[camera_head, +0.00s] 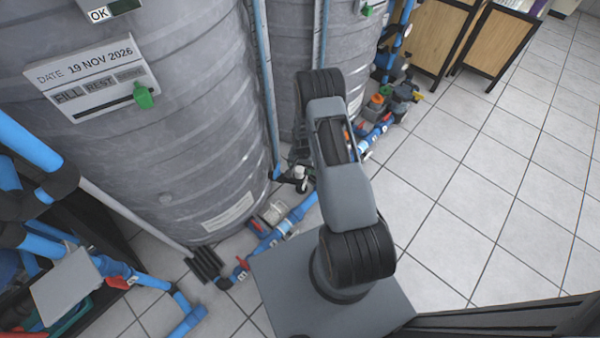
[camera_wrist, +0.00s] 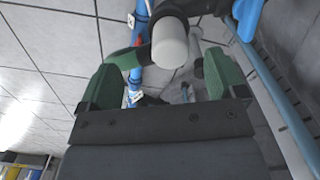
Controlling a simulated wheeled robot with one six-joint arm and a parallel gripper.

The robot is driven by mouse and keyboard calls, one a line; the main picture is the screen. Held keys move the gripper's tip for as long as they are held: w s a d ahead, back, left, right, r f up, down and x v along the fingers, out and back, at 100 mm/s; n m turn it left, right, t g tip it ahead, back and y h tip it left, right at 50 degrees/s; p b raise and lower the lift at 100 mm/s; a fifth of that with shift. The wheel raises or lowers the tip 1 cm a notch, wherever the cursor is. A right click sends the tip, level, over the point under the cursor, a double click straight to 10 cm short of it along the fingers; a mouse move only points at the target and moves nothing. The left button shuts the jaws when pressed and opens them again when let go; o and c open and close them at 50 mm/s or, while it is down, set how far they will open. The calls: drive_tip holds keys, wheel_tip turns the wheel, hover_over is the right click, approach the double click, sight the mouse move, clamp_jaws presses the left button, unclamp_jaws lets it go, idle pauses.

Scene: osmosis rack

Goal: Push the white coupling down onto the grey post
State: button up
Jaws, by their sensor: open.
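In the wrist view a white rounded cylinder, which looks like the coupling (camera_wrist: 170,45), stands beyond and between the two green fingers of my gripper (camera_wrist: 170,68). The fingers are apart, with a gap on either side of the white part, and I see no clear grip on it. In the head view my gripper (camera_head: 296,178) is low beside the big grey tank, partly hidden behind my arm. A small white spot shows there, too small to identify surely. I cannot make out the grey post; it may be hidden under the white part.
Blue pipes (camera_head: 286,224) with red valve handles run along the floor by the tank (camera_head: 200,130). A second tank (camera_head: 285,50) stands behind. A blue pipe (camera_wrist: 246,15) passes near the right finger in the wrist view. The tiled floor (camera_head: 490,150) at right is clear.

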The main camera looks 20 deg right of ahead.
sight(302, 169)
drive_tip(key=shift+a+f+b, duration=0.1)
drive_tip(key=shift+f+b, duration=0.75)
drive_tip(key=shift+f, duration=1.75)
drive_tip(key=shift+c, duration=0.4)
drive_tip(key=c, duration=0.9)
drive_tip(key=shift+r, duration=0.1)
